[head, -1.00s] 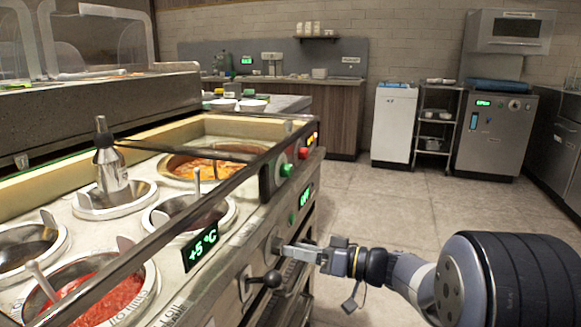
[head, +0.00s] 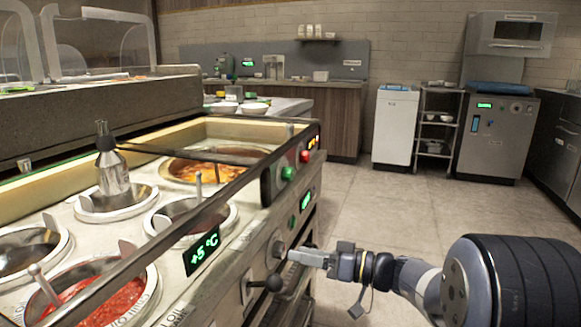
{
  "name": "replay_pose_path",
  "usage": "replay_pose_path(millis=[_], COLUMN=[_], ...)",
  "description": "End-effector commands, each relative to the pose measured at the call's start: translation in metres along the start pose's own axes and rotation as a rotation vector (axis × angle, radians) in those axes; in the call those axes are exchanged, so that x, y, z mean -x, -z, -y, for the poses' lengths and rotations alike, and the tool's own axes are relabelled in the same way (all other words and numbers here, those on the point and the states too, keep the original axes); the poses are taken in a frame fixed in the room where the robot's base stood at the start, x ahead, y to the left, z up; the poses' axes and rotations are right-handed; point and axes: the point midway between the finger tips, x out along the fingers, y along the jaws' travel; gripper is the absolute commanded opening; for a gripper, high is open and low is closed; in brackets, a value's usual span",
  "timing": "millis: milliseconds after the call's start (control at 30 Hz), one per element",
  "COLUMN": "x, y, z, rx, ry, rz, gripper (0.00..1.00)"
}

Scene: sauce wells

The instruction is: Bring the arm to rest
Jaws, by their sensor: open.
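My gripper (head: 308,257) is at the lower middle of the head view, in front of the right side of the sauce-well counter (head: 235,240). It is open and appears empty. Its fingers point left, close to the knobs and lever on the counter's front panel. I cannot tell whether a fingertip touches the panel. My arm reaches in from the lower right, low over the floor.
A black-knobbed lever (head: 272,283) and a round knob (head: 278,248) are beside the fingers. A squeeze bottle (head: 112,165) stands in one well. Red sauce (head: 105,300) fills another. The tiled floor (head: 390,215) to the right is clear.

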Motion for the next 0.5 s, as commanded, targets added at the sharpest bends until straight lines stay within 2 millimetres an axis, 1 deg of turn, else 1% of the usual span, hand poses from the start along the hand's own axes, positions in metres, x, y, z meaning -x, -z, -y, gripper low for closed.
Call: replay_pose_path(millis=[33,100,433,467,500], x=[0.011,0.024,0.077,0.074,0.064], y=[0.003,0.003,0.002,0.0,-0.002], z=[0.0,0.0,0.0,0.0,0.0], rx=[-0.002,-0.003,-0.002,0.0,0.001], ry=[-0.005,-0.005,-0.003,0.0,0.005], rz=[-0.003,-0.002,-0.003,0.0,0.003], gripper=[0.55,0.55,0.55,0.55,0.55])
